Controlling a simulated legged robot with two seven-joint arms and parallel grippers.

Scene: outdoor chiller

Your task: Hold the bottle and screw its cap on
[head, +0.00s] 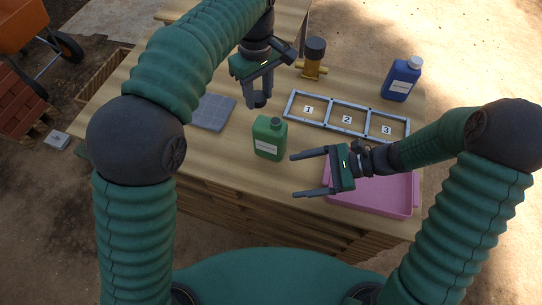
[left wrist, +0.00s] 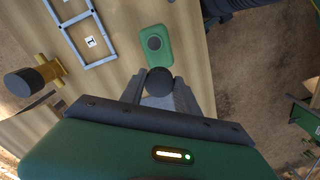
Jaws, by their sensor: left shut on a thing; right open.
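A green bottle (head: 269,146) with a white label stands upright near the middle of the wooden table. Its uncapped top faces up in the left wrist view (left wrist: 154,41). My left gripper (head: 259,98) is shut on a dark round cap (left wrist: 159,81), above and slightly behind the bottle. The cap is apart from the bottle in the head view. My right gripper (head: 295,175) is open and empty, to the right and front of the bottle, with its fingers pointing left. It does not touch the bottle.
A metal frame with slots numbered 1 to 3 (head: 346,132) lies behind. A blue bottle with a white cap (head: 401,80) and a brass valve with a dark top (head: 313,62) stand farther back. A pink tray (head: 385,207) is under my right arm. A grey tiled pad (head: 212,112) lies left.

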